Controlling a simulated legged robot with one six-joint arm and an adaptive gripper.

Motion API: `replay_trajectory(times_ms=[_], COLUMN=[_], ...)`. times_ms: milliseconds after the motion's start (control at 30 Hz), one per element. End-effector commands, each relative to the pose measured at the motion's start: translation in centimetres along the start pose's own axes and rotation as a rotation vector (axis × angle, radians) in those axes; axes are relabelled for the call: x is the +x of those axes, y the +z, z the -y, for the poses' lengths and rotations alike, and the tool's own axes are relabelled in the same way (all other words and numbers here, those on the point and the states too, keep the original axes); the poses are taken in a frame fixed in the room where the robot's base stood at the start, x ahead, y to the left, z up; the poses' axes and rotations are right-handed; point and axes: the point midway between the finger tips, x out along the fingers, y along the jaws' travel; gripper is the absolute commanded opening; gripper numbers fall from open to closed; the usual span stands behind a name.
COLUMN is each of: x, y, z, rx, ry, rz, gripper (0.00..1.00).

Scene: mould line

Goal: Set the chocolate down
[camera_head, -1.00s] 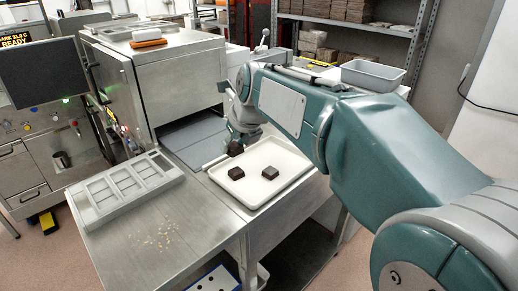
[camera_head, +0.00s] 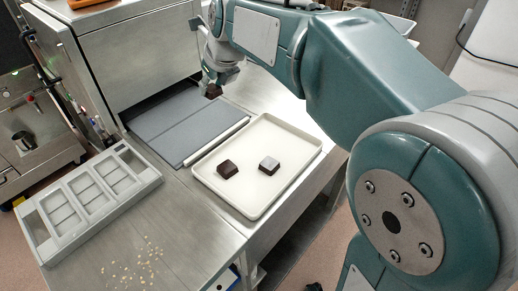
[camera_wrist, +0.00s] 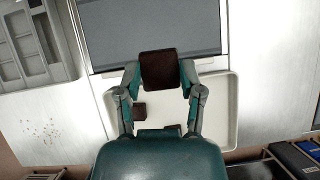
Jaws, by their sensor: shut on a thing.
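My gripper (camera_head: 211,84) is shut on a dark brown chocolate (camera_wrist: 159,70), which sits between the two fingertips in the wrist view. In the head view the held chocolate (camera_head: 213,91) is small and partly hidden by the fingers, above the area where the grey belt and the white tray (camera_head: 251,208) come close. Two more chocolates lie apart on the tray: a dark one (camera_head: 228,169) on the left and one with a light, shiny top (camera_head: 269,165) to its right. In the wrist view the tray is below the gripper, partly hidden by my arm.
A grey flat belt (camera_head: 165,118) leads out of a steel machine (camera_head: 130,50) beside the tray. A grey mould (camera_head: 90,195) with several cavities lies on the left of the steel table. Pale crumbs (camera_head: 133,268) lie near the front. The tray's right part is bare.

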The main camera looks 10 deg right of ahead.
Motion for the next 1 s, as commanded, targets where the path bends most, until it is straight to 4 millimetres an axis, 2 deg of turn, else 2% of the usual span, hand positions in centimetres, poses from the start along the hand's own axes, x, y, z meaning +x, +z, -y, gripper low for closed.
replay_trajectory(times_ms=[467,700,933,1000], x=[0.0,2.3,3.3,4.3], y=[-8.4,-12.4,-14.3,-14.9], z=[6.0,7.8,8.7,8.7], rx=[0.008,0.006,0.005,0.003], ry=[-0.003,-0.002,-0.001,0.002], rz=[-0.002,-0.002,-0.002,-0.003], gripper=[0.21,0.21,0.21,0.21])
